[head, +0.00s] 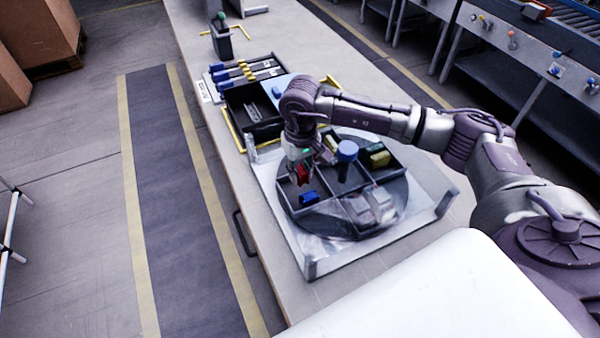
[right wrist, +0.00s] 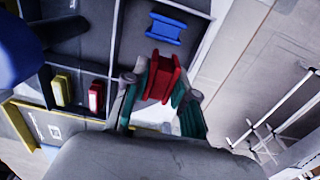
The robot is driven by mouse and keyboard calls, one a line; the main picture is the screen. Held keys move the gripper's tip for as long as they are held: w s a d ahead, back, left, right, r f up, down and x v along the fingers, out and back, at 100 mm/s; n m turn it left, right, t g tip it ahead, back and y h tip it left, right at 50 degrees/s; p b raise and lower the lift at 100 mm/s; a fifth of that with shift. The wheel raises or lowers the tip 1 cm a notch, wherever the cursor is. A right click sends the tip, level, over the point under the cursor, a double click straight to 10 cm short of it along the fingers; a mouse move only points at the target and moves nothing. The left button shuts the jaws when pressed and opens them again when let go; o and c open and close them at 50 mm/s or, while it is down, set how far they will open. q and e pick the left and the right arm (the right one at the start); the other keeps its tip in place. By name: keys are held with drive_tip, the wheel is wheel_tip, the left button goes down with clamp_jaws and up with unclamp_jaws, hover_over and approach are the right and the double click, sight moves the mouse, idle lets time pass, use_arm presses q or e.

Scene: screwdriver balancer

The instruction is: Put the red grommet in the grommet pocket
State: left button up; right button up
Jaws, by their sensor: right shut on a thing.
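My right gripper (head: 301,168) is shut on the red grommet (right wrist: 162,78), which also shows as a small red patch in the head view (head: 301,174). It hangs over the left part of a round divided tray (head: 335,225). A blue spool-shaped grommet (head: 309,198) lies in a front left compartment of the tray; in the right wrist view the blue grommet (right wrist: 167,28) lies just beyond the held one. Which compartment is the grommet pocket is not marked in view. My left gripper is not in view.
Yellow pieces (head: 379,157) lie in a back right compartment. In the right wrist view, a red-and-white piece (right wrist: 96,96) lies beside a yellow one.

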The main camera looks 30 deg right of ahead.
sight(299, 178)
drive_tip(key=shift+w+d+f, duration=0.15)
drive_tip(key=shift+w+f, duration=0.15)
drive_tip(key=shift+w, duration=0.2)
drive_tip(key=shift+w+d+f, duration=0.15)
drive_tip(key=shift+w+f, duration=0.15)
drive_tip(key=shift+w, duration=0.15)
drive_tip(key=shift+w+f, duration=0.1)
drive_tip(key=shift+f, duration=0.1)
wheel_tip(299, 178, down, 3)
drive_tip(key=shift+f+p, duration=0.1)
drive_tip(key=shift+p, duration=0.75)
drive_tip(key=shift+f, duration=0.25)
drive_tip(key=shift+d+f, duration=0.1)
drive_tip(key=shift+f+b, duration=0.15)
drive_tip(key=shift+b, duration=0.15)
drive_tip(key=o, duration=0.9)
drive_tip(key=shift+o, duration=0.2)
